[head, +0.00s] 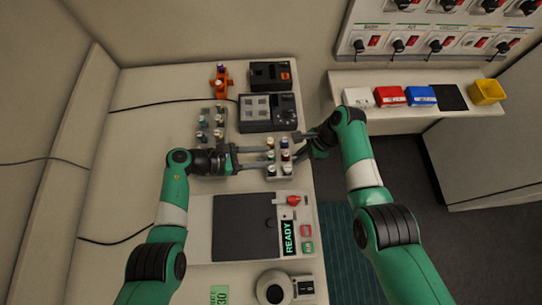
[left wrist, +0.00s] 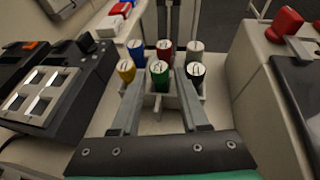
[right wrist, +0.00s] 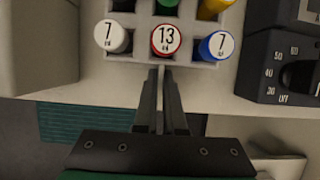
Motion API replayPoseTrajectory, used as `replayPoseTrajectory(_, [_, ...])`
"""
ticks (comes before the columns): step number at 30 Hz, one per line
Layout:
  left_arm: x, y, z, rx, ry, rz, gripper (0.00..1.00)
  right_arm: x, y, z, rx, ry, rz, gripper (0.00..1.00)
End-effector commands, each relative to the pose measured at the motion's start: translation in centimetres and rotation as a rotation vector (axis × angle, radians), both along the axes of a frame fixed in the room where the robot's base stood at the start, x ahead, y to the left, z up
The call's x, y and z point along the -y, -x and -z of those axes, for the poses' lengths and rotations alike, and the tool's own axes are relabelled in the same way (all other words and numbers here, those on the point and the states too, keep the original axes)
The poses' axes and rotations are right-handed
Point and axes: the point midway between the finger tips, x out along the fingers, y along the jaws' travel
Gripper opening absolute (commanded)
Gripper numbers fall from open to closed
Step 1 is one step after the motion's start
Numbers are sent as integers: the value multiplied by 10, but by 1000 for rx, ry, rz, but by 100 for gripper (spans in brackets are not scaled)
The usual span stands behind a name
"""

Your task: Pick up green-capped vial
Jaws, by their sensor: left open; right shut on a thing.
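The green-capped vial stands upright in the middle of the near row of a small light rack (head: 279,179). Its green cap (left wrist: 158,72) shows in the left wrist view, with yellow and black caps either side and blue, red and white caps behind. My left gripper (left wrist: 158,92) is open, its fingers on either side of the green-capped vial; contact is unclear. My right gripper (right wrist: 160,80) is shut on the rack's edge, just below the red-capped vial (right wrist: 166,40) marked 13. The green cap is partly cut off in the right wrist view.
A second rack (head: 210,133) with several vials stands to the left. A dark device (head: 268,112) with a dial stands behind the rack. A machine with a dark plate (head: 245,228) and READY display lies in front. The bench's right edge is close to the rack.

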Motion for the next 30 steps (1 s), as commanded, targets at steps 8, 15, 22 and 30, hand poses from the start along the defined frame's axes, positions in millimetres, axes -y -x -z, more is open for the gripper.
replayPoseTrajectory(8, [4, -1, 1, 1, 0, -1, 41, 0, 0, 0, 1, 0, 0, 0])
replayPoseTrajectory(15, [3, -1, 1, 1, 0, -1, 0, 0, 0, 0, 0, 0, 0, 0])
replayPoseTrajectory(22, [3, -1, 1, 1, 0, -1, 0, 0, 0, 0, 0, 0, 0, 0])
replayPoseTrajectory(30, [3, -1, -9, 4, 1, 1, 0, 0, 0, 0, 0, 0, 0, 0])
